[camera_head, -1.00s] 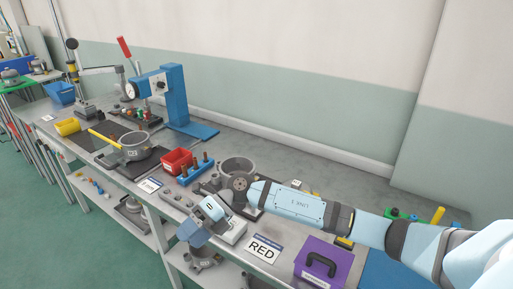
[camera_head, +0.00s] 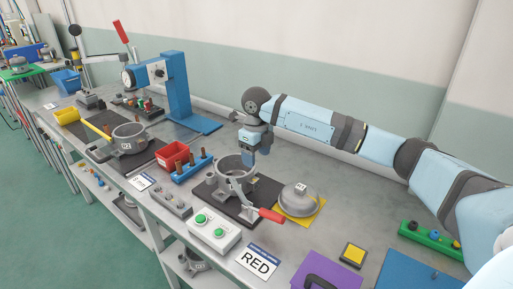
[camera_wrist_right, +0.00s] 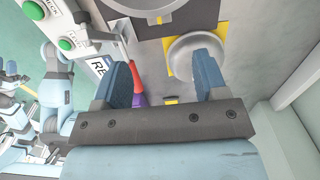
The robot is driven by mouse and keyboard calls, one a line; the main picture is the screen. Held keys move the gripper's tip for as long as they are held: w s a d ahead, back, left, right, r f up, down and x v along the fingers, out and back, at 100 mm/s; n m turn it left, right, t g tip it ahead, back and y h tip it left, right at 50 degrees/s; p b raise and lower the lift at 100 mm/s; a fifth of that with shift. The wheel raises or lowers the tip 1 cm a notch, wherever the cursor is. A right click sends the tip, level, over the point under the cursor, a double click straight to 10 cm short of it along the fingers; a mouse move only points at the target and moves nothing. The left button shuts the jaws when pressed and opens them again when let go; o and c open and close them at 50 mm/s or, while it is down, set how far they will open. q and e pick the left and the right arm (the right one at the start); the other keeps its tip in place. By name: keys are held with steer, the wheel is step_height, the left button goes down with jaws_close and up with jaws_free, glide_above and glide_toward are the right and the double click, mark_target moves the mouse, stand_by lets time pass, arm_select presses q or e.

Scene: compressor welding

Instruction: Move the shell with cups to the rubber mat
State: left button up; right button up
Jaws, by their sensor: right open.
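My right gripper (camera_head: 262,150) hangs above the back edge of a grey ring-shaped shell (camera_head: 232,180) that sits in a clamp fixture. In the right wrist view its two blue fingers (camera_wrist_right: 166,78) are wide apart with nothing held. A domed grey shell part (camera_head: 298,200) lies on a yellow pad (camera_head: 318,217), right of the fixture; it also shows beyond the fingers in the right wrist view (camera_wrist_right: 192,48). Another grey shell (camera_head: 129,138) with a label stands on a dark mat (camera_head: 143,162) at the left. I cannot tell which shell has cups. My left gripper is not visible.
A red-handled clamp (camera_head: 270,214) and a green-button box (camera_head: 213,230) stand at the front. A red bin (camera_head: 172,155), a blue holder with copper pieces (camera_head: 191,169) and a blue press (camera_head: 177,90) stand left. A purple box (camera_head: 328,275) is at the front right.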

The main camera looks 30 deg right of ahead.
mark_target(256, 181)
step_height(256, 181, down, 12)
steer(key=shift+r, duration=0.2)
steer(key=c, duration=1)
steer(key=o, duration=0.3)
steer(key=shift+r, duration=0.1)
steer(key=c, duration=0.3)
steer(key=o, duration=0.4)
jaws_close()
